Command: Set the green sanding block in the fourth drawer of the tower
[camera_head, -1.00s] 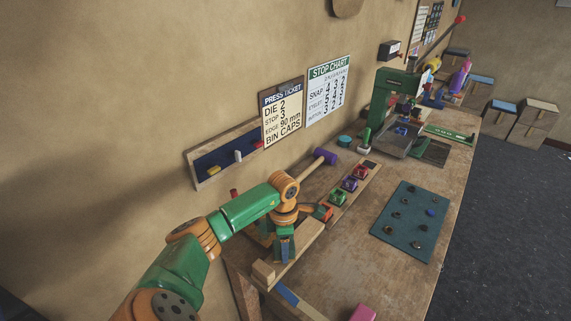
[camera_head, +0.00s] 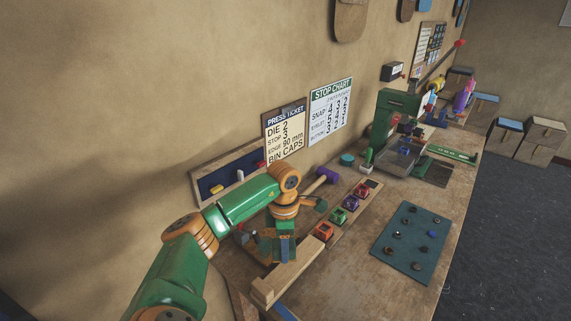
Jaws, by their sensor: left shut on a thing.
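My left gripper (camera_head: 284,255) points down over the near left end of the workbench, beside a pale wooden bar. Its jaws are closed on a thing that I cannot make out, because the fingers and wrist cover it. I cannot pick out the green sanding block for sure. A small green piece (camera_head: 338,215) stands in a row on a wooden strip, but it looks like one of a set. No drawer tower can be told for certain. My right gripper is not in view.
The wooden bar (camera_head: 290,275) lies close to my left gripper. Orange (camera_head: 324,232), purple (camera_head: 350,202) and red (camera_head: 361,190) pieces share the strip. A purple-headed mallet (camera_head: 327,175) lies near the wall. A teal mat (camera_head: 412,240) holds small parts. A green press (camera_head: 392,118) stands farther back.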

